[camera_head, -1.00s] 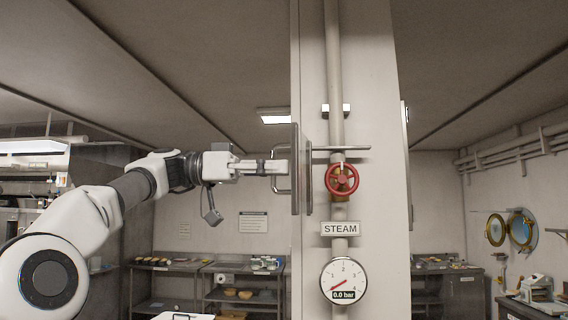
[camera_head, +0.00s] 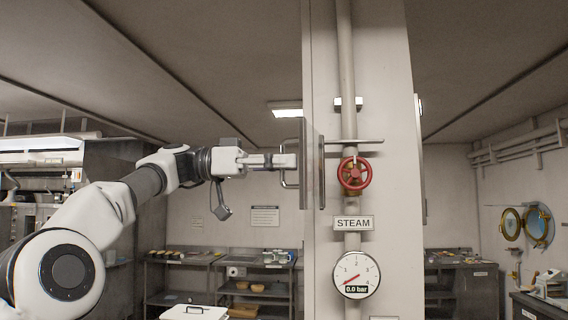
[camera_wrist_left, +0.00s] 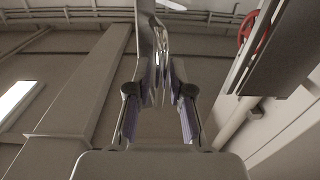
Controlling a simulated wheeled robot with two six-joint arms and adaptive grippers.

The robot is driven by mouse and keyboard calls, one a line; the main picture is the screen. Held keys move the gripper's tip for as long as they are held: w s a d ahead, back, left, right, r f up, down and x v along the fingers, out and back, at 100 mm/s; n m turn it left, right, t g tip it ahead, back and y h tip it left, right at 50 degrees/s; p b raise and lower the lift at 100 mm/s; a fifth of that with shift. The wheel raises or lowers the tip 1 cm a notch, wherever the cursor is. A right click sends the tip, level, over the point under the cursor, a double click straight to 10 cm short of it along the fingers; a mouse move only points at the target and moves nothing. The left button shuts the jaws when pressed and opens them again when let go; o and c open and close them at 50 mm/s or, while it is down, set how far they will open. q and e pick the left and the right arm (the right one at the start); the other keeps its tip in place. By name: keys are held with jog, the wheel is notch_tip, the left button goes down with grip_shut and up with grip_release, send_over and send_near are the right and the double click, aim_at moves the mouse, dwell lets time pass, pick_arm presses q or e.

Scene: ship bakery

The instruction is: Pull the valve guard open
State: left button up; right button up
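The valve guard (camera_head: 312,165) is a grey panel seen nearly edge-on. It stands out at the left of the red valve wheel (camera_head: 354,173), which is uncovered in the head view. A metal bar handle (camera_head: 284,181) is on the guard's left face. My left gripper (camera_head: 292,161) reaches in from the left at the handle. In the left wrist view, the fingers (camera_wrist_left: 159,92) are closed in around the shiny handle (camera_wrist_left: 162,45); the exact contact is hard to see. The red wheel also shows there at the top right (camera_wrist_left: 249,32). My right gripper is not in view.
The valve sits on a vertical pipe (camera_head: 346,60) before a pale column (camera_head: 391,120). Below it are a STEAM sign (camera_head: 353,223) and a gauge (camera_head: 356,275) reading 0.0 bar. Shelving stands behind. Open air surrounds my left forearm.

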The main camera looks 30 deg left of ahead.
pick_arm(q)
jog(key=v, duration=0.7)
